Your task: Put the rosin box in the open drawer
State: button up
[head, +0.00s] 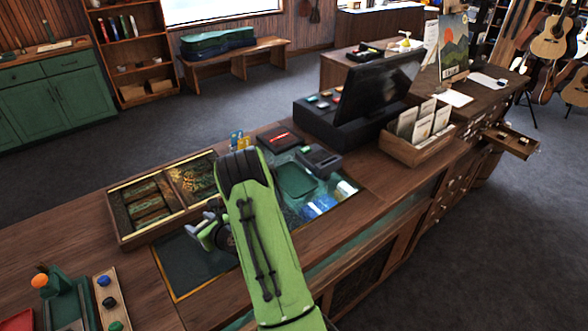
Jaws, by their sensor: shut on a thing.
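My green arm reaches over the counter, and my gripper (203,232) is low over a dark mat with a gold edge, pointing left in the picture. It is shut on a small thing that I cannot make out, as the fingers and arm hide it. I cannot pick out the rosin box for sure. An open drawer (512,141) sticks out of the counter front at the far right, with small items in it. It is well apart from my gripper.
A divided wooden tray (125,226) lies left of my gripper. A black monitor (380,85) and a wooden card box (415,146) stand between my arm and the drawer. A card reader (319,158) lies nearer. The floor right of the counter is clear.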

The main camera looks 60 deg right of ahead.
jog(key=shift+m+h, duration=0.5)
jog(key=shift+h, duration=0.1)
jog(key=d, duration=0.4)
jog(key=s+d+r, duration=0.1)
jog(key=d, duration=0.3)
jog(key=d+r, duration=0.1)
jog(key=d, duration=0.2)
jog(key=shift+s+d+r+b, duration=0.1)
jog(key=shift+s+d+b, duration=0.25)
jog(key=shift+d+b, duration=0.05)
jog(key=s+d+r+m+h, duration=0.1)
jog(key=s+d+r, duration=0.1)
jog(key=d, duration=0.3)
jog(key=s+d+r+m+h, duration=0.1)
jog(key=s+d+r, duration=0.15)
jog(key=d, duration=0.25)
jog(key=shift+g, duration=0.3)
jog(key=f, duration=0.3)
jog(key=f+b, duration=0.1)
jog(key=f, duration=0.2)
jog(key=f+b, duration=0.1)
jog(key=f, duration=0.2)
jog(key=shift+w+d+f, duration=0.2)
jog(key=shift+w, duration=0.1)
jog(key=shift+f, duration=0.1)
jog(key=o, duration=1)
